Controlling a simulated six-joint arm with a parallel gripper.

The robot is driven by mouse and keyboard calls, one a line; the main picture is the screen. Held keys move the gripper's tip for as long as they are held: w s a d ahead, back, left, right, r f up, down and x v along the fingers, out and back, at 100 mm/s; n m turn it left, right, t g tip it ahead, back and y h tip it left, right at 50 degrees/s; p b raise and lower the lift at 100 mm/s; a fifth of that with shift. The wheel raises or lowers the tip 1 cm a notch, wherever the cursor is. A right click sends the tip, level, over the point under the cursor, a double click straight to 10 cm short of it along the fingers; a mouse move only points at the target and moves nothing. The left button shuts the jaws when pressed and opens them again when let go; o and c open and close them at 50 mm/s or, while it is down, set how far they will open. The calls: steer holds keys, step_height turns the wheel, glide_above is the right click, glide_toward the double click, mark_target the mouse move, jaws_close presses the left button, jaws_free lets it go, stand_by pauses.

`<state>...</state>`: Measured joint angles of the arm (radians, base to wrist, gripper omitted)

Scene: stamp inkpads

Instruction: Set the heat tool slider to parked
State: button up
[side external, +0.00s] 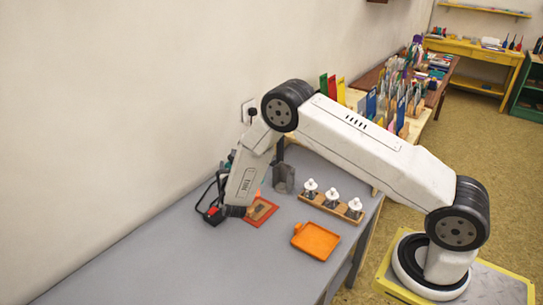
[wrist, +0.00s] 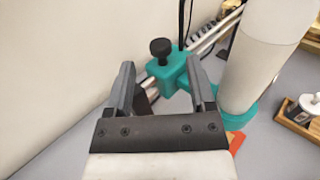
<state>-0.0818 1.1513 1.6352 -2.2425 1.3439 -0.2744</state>
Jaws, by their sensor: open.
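In the wrist view my gripper (wrist: 160,64) is open and empty, its two dark fingers apart. Just beyond the fingertips is a teal slider block (wrist: 172,72) with a black knob (wrist: 160,47) on top, seen in the gap between the fingers. Pale rods (wrist: 213,33) run from the block toward the upper right. To its right stands a thick white cylinder (wrist: 258,55) in a teal collar, probably the heat tool. I cannot tell whether a finger touches the block. In the side view my arm hides most of this, and the fingers cannot be made out.
In the side view an orange tray (side external: 315,242) and a wooden rack (side external: 332,207) with three white-topped bottles stand to the right. A red-edged pad (side external: 262,212) and a dark grey holder (side external: 284,178) are close to my arm. The wall is close behind. The front left table (side external: 150,270) is clear.

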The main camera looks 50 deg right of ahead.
steer(key=shift+x, duration=2.75)
jaws_close()
